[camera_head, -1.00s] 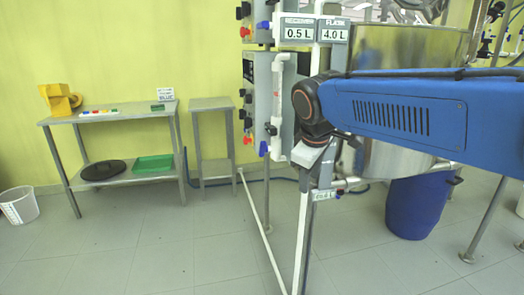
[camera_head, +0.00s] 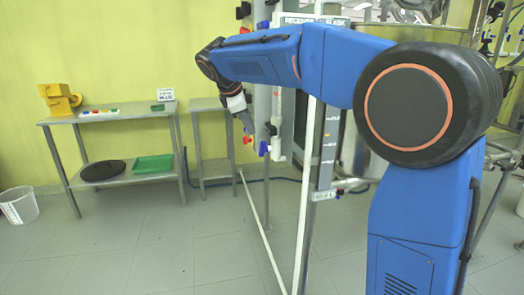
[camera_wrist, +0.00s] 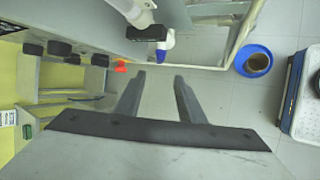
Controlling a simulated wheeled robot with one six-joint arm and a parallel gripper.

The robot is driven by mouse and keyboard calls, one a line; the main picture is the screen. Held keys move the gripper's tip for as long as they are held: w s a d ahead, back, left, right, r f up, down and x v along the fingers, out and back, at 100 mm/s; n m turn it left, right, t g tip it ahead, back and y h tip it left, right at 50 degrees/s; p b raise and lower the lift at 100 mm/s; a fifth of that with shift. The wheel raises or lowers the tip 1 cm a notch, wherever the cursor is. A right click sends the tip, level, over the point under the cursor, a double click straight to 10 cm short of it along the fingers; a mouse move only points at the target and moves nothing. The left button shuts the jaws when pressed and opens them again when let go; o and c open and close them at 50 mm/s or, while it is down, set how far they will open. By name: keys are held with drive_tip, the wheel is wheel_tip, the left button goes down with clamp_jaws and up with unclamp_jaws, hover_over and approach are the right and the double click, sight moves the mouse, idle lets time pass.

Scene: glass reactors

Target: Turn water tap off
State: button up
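A blue tap knob (camera_head: 263,148) sits low on the grey reactor panel, with a red tap knob (camera_head: 247,140) to its left. In the wrist view the blue knob (camera_wrist: 162,48) hangs at the end of a white pipe and the red knob (camera_wrist: 121,66) is left of it. No label shows which one is the water tap. My gripper (camera_wrist: 160,75) is open and empty, its fingertips apart from both knobs in the picture. In the head view my gripper (camera_head: 246,124) points down beside the panel, just above the red knob.
Black knobs (camera_wrist: 60,48) line the panel at the left of the wrist view. A white vertical pipe (camera_head: 308,150) and frame stand right of the taps. A small steel table (camera_head: 211,104) stands behind on the left. The floor (camera_head: 150,245) in front is clear.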

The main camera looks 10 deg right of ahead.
sight(262, 151)
drive_tip(key=x, duration=1.7)
drive_tip(key=shift+d, duration=0.1)
clamp_jaws()
drive_tip(key=shift+t, duration=0.5)
drive_tip(key=shift+f+m+t+h, duration=0.1)
drive_tip(key=shift+m+t+h, duration=0.2)
drive_tip(key=shift+t, duration=1)
drive_tip(key=shift+m+t+h, duration=0.1)
drive_tip(key=shift+m+t, duration=0.3)
drive_tip(key=shift+t, duration=0.9)
drive_tip(key=c, duration=0.9)
unclamp_jaws()
drive_tip(key=shift+m+t+h, duration=0.35)
drive_tip(key=shift+m+t, duration=0.05)
drive_tip(key=shift+t, duration=0.8)
drive_tip(key=shift+m+t+h, duration=0.35)
drive_tip(key=shift+m+t, duration=0.05)
drive_tip(key=shift+t, duration=1.1)
clamp_jaws()
